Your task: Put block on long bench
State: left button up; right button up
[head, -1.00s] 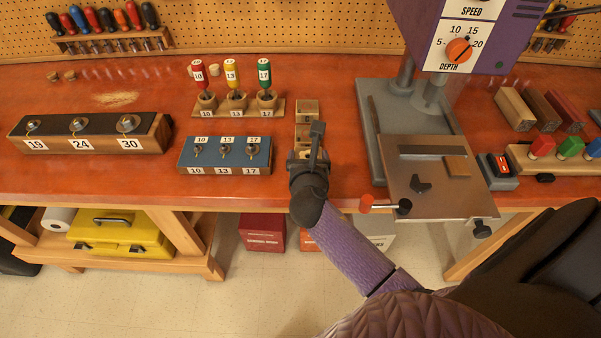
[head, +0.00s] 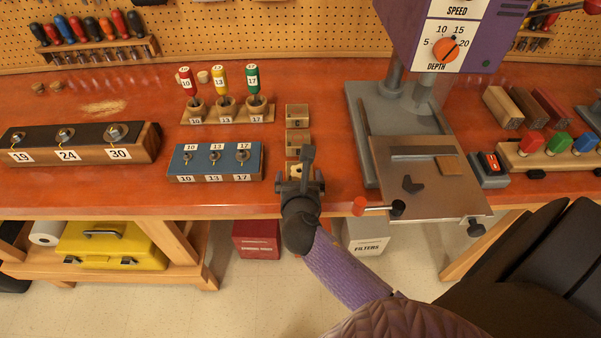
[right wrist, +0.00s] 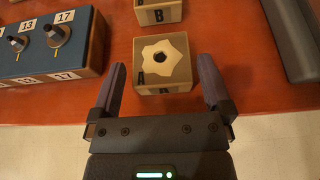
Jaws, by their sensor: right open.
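Wooden blocks stand in a column on the long red-orange bench (head: 330,165): block C (head: 297,112) at the back, block B (head: 297,138) in the middle, and block A (right wrist: 162,82) nearest its front edge. Block A has a pale star-shaped piece with a dark hole on top. My right gripper (right wrist: 160,82) is open, with its fingers left and right of block A in the right wrist view and visible gaps on both sides. In the head view, my right gripper (head: 300,178) partly covers block A. My left gripper is not in view.
A blue holder (head: 215,162) marked 10, 13, 17 stands left of the blocks. Screwdrivers in a wooden rack (head: 228,116) stand behind it. A drill press table (head: 430,195) with a red-tipped handle (head: 360,206) is close on the right.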

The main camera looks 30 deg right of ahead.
jog(key=p+v, duration=0.2)
jog(key=v, duration=0.7)
jog(key=s+a+f+m+g+y, duration=0.1)
jog(key=s+f+m+g+y, duration=0.25)
jog(key=f, duration=0.65)
jog(key=s+a+f+m+g+y, duration=0.1)
jog(key=s+a+f+m+g, duration=0.1)
jog(key=s+f+m, duration=0.55)
jog(key=s+d+f+m+g+y, duration=0.1)
jog(key=s+f+m+g, duration=0.1)
jog(key=s+f+m, duration=0.4)
jog(key=s+d+f+m+g+y, duration=0.1)
jog(key=s+f+m+g, duration=0.2)
jog(key=s+f+m, duration=0.4)
jog(key=s+m, duration=0.3)
jog(key=s, duration=0.1)
jog(key=shift+s, duration=0.3)
